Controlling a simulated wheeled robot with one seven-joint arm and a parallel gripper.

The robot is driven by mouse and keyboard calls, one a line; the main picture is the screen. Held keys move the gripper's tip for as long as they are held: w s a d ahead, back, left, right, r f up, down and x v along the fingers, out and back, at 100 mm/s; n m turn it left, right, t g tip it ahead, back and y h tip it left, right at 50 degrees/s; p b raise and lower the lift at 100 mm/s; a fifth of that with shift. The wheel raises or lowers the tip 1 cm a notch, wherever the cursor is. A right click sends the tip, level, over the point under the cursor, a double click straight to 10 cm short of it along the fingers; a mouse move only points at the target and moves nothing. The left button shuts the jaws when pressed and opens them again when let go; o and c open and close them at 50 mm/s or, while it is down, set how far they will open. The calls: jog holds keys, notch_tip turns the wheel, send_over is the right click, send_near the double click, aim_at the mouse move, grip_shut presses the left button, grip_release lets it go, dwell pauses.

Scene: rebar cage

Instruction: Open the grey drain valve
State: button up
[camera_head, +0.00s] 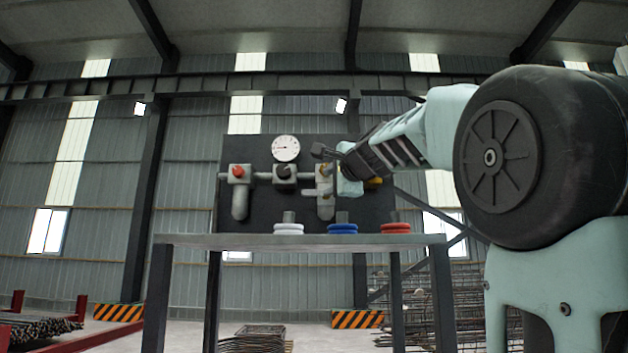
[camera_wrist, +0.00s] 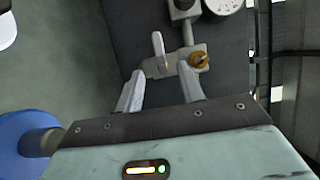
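A dark panel (camera_head: 262,212) on the table carries a row of pipe fittings. In the wrist view a small grey lever (camera_wrist: 158,46), which looks like the drain valve handle, stands out from a light grey pipe fitting (camera_wrist: 176,66) with a brass knob (camera_wrist: 198,60) beside it. My gripper (camera_wrist: 160,80) is open, its two fingers apart and nothing between them. The lever lies just beyond the fingertips, roughly in line with the gap. I see no contact. In the head view my gripper (camera_head: 327,154) is in front of the panel's right part and partly hides the fittings there.
A round gauge (camera_head: 286,148), a red-knobbed valve (camera_head: 238,172) and a black-knobbed valve (camera_head: 284,172) sit left of my gripper. White (camera_head: 288,229), blue (camera_head: 343,229) and red (camera_head: 395,228) ringed items stand on the table (camera_head: 200,240). The air before the panel's left part is clear.

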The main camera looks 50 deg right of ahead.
aim_at(312, 193)
jog(key=p+x, duration=0.3)
jog(key=x, duration=0.8)
jog(key=shift+f, duration=0.15)
grip_shut()
